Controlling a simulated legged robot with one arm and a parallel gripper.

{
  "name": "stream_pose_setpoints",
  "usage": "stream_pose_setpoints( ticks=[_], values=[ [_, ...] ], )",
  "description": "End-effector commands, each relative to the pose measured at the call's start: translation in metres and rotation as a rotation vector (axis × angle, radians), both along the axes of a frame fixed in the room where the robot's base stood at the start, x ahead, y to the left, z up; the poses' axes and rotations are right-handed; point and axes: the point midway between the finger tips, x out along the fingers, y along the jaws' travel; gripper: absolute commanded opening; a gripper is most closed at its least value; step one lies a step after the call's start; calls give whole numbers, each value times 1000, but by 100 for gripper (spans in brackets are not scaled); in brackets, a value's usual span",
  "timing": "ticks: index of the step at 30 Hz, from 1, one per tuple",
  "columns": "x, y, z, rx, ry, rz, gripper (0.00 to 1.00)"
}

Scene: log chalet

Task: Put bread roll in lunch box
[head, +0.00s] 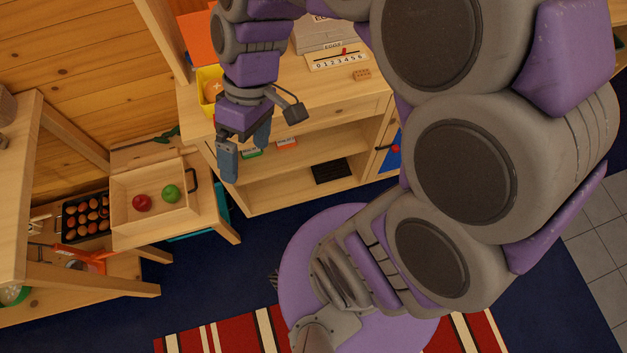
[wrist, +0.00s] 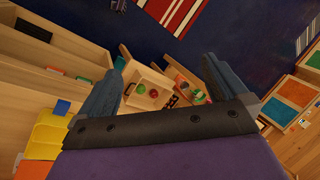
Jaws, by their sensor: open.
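A yellow open box (head: 204,77), which looks like the lunch box, stands on the left end of the wooden cabinet top, partly hidden behind my arm. A round golden-brown thing (head: 213,90), which looks like the bread roll, shows inside its rim. In the wrist view a yellow thing (wrist: 50,132), probably the same box, is at the left edge; no roll can be made out there. My gripper (head: 245,148) is open and empty, pointing down in front of the cabinet, to the lower right of the yellow box and apart from it. Its fingers (wrist: 165,62) are spread in the wrist view.
A wooden crate (head: 124,222) with a red and a green apple stands at left, beside a dark tray (head: 66,231) of brown eggs. The cabinet (head: 300,95) holds a number strip (head: 337,60) and a small tan block (head: 361,75). Blue floor (head: 225,265) lies open in front.

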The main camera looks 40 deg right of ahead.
Motion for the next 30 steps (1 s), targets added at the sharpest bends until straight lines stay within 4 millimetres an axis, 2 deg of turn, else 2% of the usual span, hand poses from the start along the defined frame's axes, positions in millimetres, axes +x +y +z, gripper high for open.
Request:
stream_pose_setpoints(
  ticks=[1, 3, 6, 12, 17, 30],
  values=[
    [-17, -5, 0, -64, 7, -45, 100],
    [-40, -13, -4, -151, 28, -128, 100],
    [-68, -28, -9, -264, 40, -251, 100],
    [-105, -52, -18, -408, 45, -444, 100],
    [-115, -59, -20, -445, 44, -503, 100],
    [-115, -59, -20, -445, 45, -506, 100]
  ],
)
